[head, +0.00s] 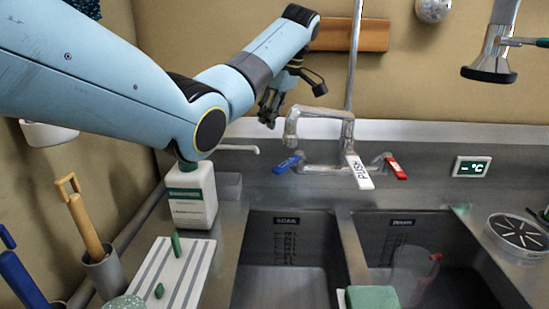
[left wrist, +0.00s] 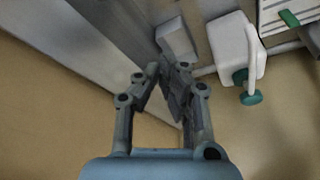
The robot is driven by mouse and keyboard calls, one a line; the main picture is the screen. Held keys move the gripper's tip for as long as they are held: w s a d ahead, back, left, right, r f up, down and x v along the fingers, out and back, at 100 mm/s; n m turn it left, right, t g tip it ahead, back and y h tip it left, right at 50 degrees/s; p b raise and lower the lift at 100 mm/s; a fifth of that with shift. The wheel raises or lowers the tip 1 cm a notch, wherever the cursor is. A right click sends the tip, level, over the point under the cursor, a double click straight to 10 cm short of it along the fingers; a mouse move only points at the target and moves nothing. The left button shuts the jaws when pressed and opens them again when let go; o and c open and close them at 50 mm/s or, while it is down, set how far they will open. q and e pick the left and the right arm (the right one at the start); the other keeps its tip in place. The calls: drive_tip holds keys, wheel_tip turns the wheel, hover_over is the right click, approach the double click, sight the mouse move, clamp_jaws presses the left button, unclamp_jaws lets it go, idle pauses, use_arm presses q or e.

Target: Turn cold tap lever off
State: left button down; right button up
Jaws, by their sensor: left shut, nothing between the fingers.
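The cold tap lever (head: 288,163) is blue and sits at the left end of the tap body, below the chrome spout (head: 318,116). A red lever (head: 395,168) is at the right end. A white lever marked PUSH (head: 358,172) is between them. My left gripper (head: 268,116) is above and to the left of the blue lever, apart from it, near the back wall. In the left wrist view my left gripper (left wrist: 172,80) is shut and empty, and no tap lever shows there. My right gripper is not in view.
A white bottle with a green label (head: 191,197) stands left of the sinks. A striped white board (head: 170,272) lies in front of it. Two sink basins (head: 285,262) are in front of the tap. A hanging sprayer (head: 492,58) is at upper right.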

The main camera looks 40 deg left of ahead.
sight(289, 162)
use_arm(q)
wheel_tip(289, 162, down, 10)
drive_tip(key=d+p, duration=0.1)
drive_tip(key=p, duration=0.1)
drive_tip(key=shift+s+r, duration=0.15)
drive_tip(key=shift+r, duration=0.05)
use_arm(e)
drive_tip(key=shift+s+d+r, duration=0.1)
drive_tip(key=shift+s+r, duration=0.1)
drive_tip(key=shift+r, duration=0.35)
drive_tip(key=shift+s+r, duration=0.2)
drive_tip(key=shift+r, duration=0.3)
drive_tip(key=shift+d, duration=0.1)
